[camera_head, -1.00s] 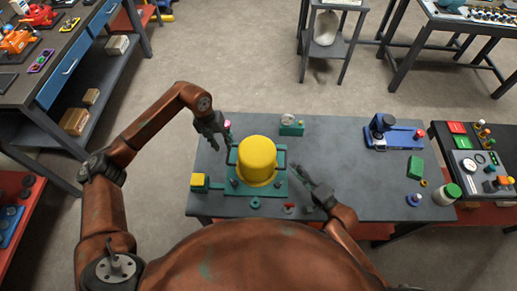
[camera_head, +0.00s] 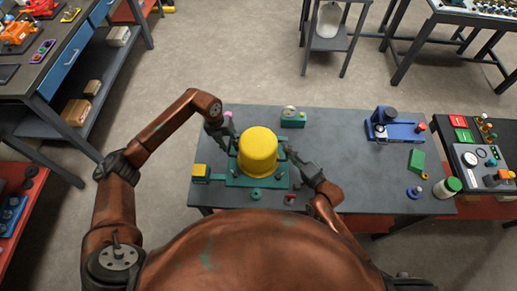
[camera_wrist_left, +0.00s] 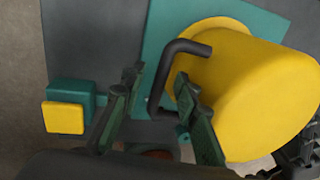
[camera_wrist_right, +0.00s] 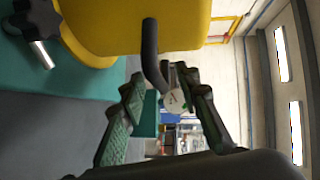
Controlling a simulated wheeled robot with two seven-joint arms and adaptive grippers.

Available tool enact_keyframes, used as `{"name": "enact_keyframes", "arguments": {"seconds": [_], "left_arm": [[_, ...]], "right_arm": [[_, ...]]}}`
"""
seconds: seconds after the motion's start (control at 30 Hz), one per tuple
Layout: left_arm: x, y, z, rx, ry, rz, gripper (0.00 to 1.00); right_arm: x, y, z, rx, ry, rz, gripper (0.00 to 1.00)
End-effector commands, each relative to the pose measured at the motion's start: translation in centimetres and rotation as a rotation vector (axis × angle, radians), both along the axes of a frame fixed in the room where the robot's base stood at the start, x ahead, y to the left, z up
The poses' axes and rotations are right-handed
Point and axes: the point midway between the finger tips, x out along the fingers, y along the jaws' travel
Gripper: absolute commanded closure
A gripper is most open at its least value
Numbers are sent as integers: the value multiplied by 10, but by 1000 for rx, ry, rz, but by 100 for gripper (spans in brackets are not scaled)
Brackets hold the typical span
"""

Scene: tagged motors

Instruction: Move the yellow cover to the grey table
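The yellow cover (camera_head: 257,148) is a flanged dome, upright on a teal base plate (camera_head: 239,181) on the dark grey bench (camera_head: 345,175). It fills the right of the left wrist view (camera_wrist_left: 262,85) and the top of the right wrist view (camera_wrist_right: 130,22). A black bent handle sticks out on each side (camera_wrist_left: 185,47) (camera_wrist_right: 150,50). My left gripper (camera_head: 226,140) is open at the cover's left side, with the handle between its fingers (camera_wrist_left: 160,88). My right gripper (camera_head: 291,153) is open at the right side, with its handle's end between the fingers (camera_wrist_right: 162,85). Contact cannot be told.
A yellow-and-teal block (camera_head: 200,172) is left of the plate. A teal gauge unit (camera_head: 293,119) stands behind; a blue device (camera_head: 394,128), a green block (camera_head: 416,159) and a jar (camera_head: 448,187) are at right. A small grey table (camera_head: 336,45) stands beyond open floor.

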Motion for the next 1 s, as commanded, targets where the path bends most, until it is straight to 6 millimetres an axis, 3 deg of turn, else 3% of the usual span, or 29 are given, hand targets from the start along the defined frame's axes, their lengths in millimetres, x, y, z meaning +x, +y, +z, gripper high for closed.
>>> {"name": "enact_keyframes", "arguments": {"seconds": [0.33,0.73,1.0], "left_arm": [[0,0,-3,0,-1,0,71],[0,0,-3,0,-1,1,99],[0,0,-3,0,-1,0,100]], "right_arm": [[3,3,-1,-1,1,1,70],[2,2,-1,-1,1,1,98],[2,2,-1,-1,1,1,100]]}}
